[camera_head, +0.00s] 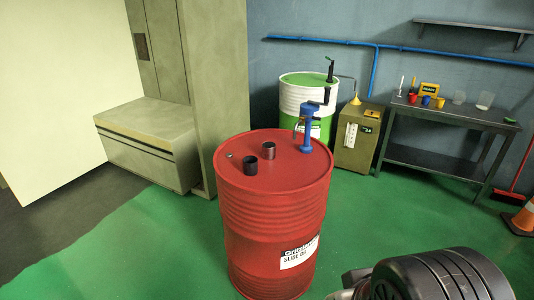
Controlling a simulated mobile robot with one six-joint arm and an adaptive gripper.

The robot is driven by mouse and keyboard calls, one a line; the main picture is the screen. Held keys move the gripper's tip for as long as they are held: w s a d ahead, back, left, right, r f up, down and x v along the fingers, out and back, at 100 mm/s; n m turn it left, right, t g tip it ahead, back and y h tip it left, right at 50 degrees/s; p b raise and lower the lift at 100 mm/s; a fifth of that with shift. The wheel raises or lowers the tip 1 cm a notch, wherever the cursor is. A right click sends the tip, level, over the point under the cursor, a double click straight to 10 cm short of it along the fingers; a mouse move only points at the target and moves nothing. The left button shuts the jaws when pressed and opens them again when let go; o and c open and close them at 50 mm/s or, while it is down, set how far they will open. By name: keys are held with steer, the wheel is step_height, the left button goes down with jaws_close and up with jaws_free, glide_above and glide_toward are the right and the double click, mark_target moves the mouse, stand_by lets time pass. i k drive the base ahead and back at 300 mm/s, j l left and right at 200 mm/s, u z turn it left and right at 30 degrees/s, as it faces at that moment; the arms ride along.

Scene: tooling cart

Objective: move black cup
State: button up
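A black cup (250,169) stands upright on the lid of the red barrel (232,182), left of the lid's middle. A second dark cup (268,150) with a greyish side stands just behind it to the right, apart from it. A part of my own arm shows at the bottom right, in front of and to the right of the barrel. My gripper's fingers cannot be seen, and nothing of mine touches either cup.
A blue hand pump (307,131) stands on the lid's right side. Behind are a green-and-white barrel (297,94), a beige cabinet (355,140) and a dark workbench (450,117) with cups and containers. An orange cone (524,218) stands at the right edge. Green floor (140,255) is clear left of the red barrel.

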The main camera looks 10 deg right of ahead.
mark_target(249, 162)
steer(key=i+j+u, duration=0.1)
steer(key=i+j, duration=0.2)
steer(key=i, duration=0.2)
steer(key=i+j+u, duration=0.15)
steer(key=i, duration=0.4)
steer(key=i+j+u, duration=0.1)
steer(key=i+j, duration=0.2)
steer(key=i, duration=0.25)
steer(key=i+j+u, duration=0.15)
steer(key=i, duration=0.4)
